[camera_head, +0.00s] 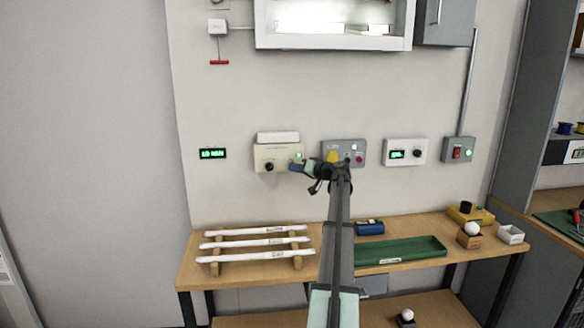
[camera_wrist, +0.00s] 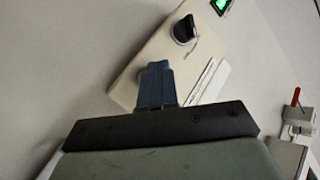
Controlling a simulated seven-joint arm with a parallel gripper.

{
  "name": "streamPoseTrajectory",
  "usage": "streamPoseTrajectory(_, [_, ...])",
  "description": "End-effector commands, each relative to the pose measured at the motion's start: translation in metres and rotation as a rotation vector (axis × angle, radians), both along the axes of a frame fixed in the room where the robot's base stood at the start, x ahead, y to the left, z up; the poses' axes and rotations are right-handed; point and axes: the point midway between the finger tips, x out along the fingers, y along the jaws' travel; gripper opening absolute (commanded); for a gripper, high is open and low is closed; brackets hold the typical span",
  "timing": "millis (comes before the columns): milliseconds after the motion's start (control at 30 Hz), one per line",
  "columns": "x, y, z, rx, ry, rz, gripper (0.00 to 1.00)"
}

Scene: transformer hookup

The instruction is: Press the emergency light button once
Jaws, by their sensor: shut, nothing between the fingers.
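A beige wall box (camera_head: 265,153) has a white bar (camera_head: 278,137) on top, a black knob (camera_head: 269,167) low on its left and a lit green spot (camera_head: 299,154) at its right. In the wrist view the box (camera_wrist: 130,88) and knob (camera_wrist: 184,28) appear tilted. My gripper (camera_head: 296,164) is at the box's right part, its blue-grey fingers (camera_wrist: 155,84) together and empty. The fingertips overlap the box face; I cannot tell if they touch it. They hide part of the face, and no button labelled emergency light can be read.
A grey panel (camera_head: 327,147) with a yellow part and lights is just right, partly behind my arm. A white display box (camera_head: 417,145) and a grey switch box (camera_head: 447,151) are further right. Below, a workbench (camera_head: 440,268) holds white tubes (camera_head: 255,243) and a green tray (camera_head: 420,247).

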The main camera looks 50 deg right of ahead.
Motion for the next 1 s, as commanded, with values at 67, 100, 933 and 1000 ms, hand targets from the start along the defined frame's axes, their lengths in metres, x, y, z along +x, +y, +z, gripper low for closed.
streamPoseTrajectory(67, [0.0008, -0.0008, 0.0000, 0.000, 0.000, 0.000, 0.00])
streamPoseTrajectory(100, [0.0011, -0.0011, 0.0000, 0.000, 0.000, 0.000, 0.00])
streamPoseTrajectory(933, [-0.0037, 0.0038, -0.0001, 0.000, -0.001, -0.001, 0.00])
streamPoseTrajectory(1000, [-0.0062, 0.0063, -0.0002, 0.000, -0.001, -0.001, 0.00])
